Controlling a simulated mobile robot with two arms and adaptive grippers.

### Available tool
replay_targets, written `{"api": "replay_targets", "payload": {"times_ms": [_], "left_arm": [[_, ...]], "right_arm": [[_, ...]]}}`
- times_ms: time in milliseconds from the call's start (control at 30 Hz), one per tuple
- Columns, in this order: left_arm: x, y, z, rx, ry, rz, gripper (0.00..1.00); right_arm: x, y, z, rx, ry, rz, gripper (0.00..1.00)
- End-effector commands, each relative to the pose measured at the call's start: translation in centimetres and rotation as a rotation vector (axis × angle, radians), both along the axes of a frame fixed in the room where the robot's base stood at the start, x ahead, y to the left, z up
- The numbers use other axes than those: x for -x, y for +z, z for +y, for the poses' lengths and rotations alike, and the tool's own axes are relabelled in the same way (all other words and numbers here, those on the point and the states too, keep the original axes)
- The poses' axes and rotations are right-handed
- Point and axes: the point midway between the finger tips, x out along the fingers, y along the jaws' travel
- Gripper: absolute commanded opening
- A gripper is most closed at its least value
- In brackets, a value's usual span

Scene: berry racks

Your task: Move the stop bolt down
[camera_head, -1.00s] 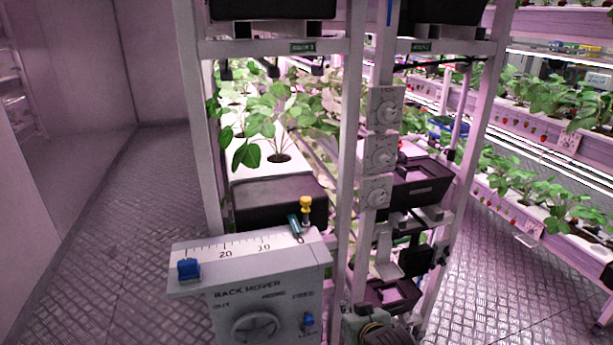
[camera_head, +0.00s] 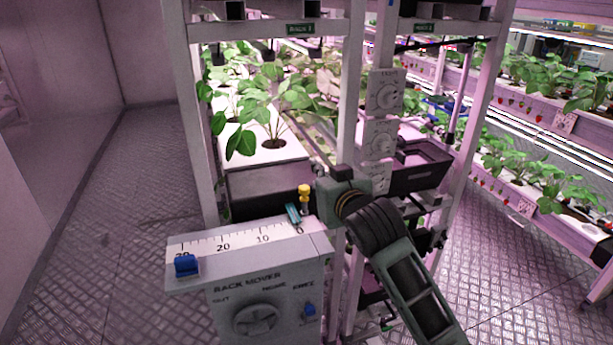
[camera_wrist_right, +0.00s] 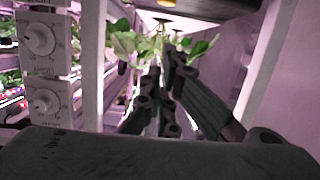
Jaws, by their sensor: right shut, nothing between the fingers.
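The stop bolt appears to be the yellow-headed bolt (camera_head: 304,196) standing upright at the back right end of the rack mover box (camera_head: 268,292), near the 0 end of its scale. My right gripper (camera_head: 322,180) is just right of the yellow head and slightly above it, apart from it as far as I can see; its fingertips are mostly hidden behind its own body. In the right wrist view, the gripper's dark fingers (camera_wrist_right: 168,65) are together with nothing between them. A small yellow patch shows at that view's top edge; I cannot tell what it is. My left gripper is out of view.
A teal pointer (camera_head: 293,213) lies by the bolt, and a blue slider (camera_head: 186,265) sits at the scale's left end. Strawberry plants (camera_head: 262,110) are behind. The left aisle is clear.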

Motion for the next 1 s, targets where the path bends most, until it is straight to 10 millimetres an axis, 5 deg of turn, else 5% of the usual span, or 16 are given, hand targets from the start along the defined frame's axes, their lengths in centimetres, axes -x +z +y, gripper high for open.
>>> {"api": "replay_targets", "payload": {"times_ms": [467, 1000], "left_arm": [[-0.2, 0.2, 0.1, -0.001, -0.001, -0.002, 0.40], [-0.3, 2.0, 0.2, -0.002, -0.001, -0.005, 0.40]], "right_arm": [[-0.8, 0.0, 0.3, 0.000, 0.000, -0.001, 0.00], [-8.7, -1.6, 2.7, 0.001, -0.001, 0.000, 0.00]]}}
